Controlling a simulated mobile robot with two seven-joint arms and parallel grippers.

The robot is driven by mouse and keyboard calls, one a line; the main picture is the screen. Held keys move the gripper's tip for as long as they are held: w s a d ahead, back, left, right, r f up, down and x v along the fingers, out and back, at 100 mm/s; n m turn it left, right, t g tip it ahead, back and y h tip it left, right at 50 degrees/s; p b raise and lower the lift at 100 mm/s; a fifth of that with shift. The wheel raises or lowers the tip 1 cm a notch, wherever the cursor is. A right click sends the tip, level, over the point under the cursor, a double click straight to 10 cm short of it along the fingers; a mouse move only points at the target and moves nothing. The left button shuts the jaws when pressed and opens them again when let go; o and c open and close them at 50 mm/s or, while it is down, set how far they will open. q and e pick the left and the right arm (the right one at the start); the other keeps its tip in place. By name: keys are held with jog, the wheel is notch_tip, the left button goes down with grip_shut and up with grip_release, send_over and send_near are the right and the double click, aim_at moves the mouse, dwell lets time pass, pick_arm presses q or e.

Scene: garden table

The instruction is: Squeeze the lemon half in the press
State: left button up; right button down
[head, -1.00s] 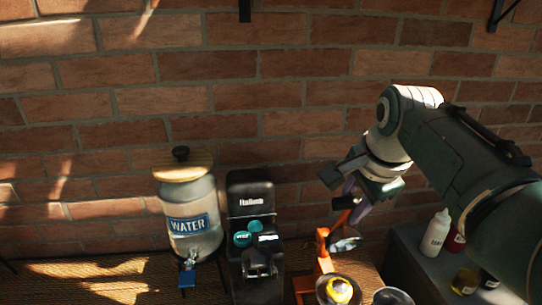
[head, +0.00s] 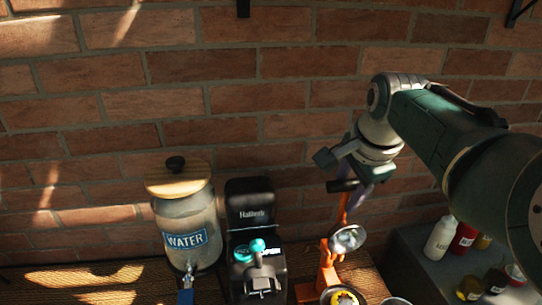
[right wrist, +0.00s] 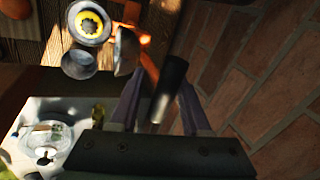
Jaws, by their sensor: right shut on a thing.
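The orange press (head: 327,272) stands on the table, its lever raised and its metal pressing cup (head: 347,239) lifted clear of the lower cup. The yellow lemon half (head: 343,298) sits in the lower cup at the bottom edge of the head view; it also shows in the right wrist view (right wrist: 90,24). My right gripper (head: 356,188) is shut on the lever's black handle (head: 341,186), above the press. The handle also shows between the fingers in the right wrist view (right wrist: 171,84). My left gripper is not in view.
A black coffee machine (head: 252,235) and a water dispenser (head: 186,230) stand left of the press. A round vessel (head: 396,301) is close at its right. A grey surface (head: 412,247) with several bottles lies farther right. A brick wall (head: 240,100) rises behind.

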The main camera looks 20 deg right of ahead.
aim_at(348, 225)
jog(key=shift+w, duration=0.2)
jog(key=c, duration=0.8)
grip_release()
jog(key=shift+o, duration=0.9)
jog(key=shift+r, duration=0.2)
jog(key=shift+s+r, duration=0.1)
jog(key=shift+r, duration=0.2)
jog(key=v, duration=0.9)
jog(key=shift+s, duration=0.15)
